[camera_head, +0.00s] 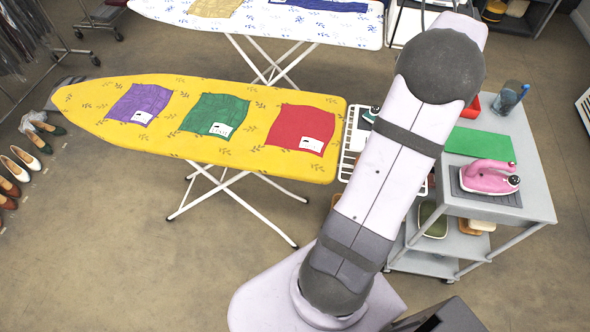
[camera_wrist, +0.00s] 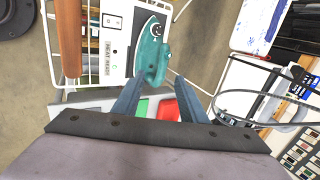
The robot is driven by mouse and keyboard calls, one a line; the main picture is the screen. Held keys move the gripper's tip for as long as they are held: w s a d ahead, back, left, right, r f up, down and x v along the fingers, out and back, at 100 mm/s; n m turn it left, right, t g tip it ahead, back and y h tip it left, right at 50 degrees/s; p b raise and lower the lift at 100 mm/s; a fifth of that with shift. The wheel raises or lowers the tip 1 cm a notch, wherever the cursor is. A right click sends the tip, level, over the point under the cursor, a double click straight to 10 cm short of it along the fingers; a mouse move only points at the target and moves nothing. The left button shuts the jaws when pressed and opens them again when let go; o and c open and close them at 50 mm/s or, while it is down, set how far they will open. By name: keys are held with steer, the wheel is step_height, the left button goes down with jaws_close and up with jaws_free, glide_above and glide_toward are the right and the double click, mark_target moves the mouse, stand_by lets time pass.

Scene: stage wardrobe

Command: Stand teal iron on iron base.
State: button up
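One end of the iron lies near my fingertips. In the head view only a small teal part (camera_head: 371,114) shows, at the white wire rack (camera_head: 350,140) beside the yellow board. My gripper (camera_wrist: 158,82) is open, its two blue-grey fingers apart; contact with the iron cannot be told. In the head view my arm hides the gripper and most of the iron. I cannot tell for sure which part is the iron base.
A grey cart (camera_head: 540,190) at the right holds a pink iron (camera_head: 487,177) on a dark pad, a green mat (camera_head: 478,144) and a cup (camera_head: 508,97). The yellow ironing board (camera_head: 80,110) carries three cloths. A patterned board (camera_head: 340,28) stands behind.

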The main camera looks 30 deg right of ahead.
steer(key=w+a+f+n+g+y, duration=0.1)
steer(key=w+a+n, duration=0.25)
steer(key=a, duration=0.65)
steer(key=w+a+f+n+y, duration=0.15)
steer(key=a+n, duration=0.35)
steer(key=a, duration=0.5)
steer(key=w+a+f+n+g+y, duration=0.1)
steer(key=w+a+n, duration=0.3)
steer(key=a, duration=0.6)
steer(key=s+a+f+n+g, duration=0.2)
steer(key=s+a+f+n, duration=0.1)
steer(key=s+a+n, duration=1.1)
steer(key=s+a, duration=0.1)
steer(key=a, duration=0.4)
steer(key=shift+a+f+g, duration=0.25)
steer(key=shift+f+g, duration=0.05)
steer(key=shift+y, duration=0.25)
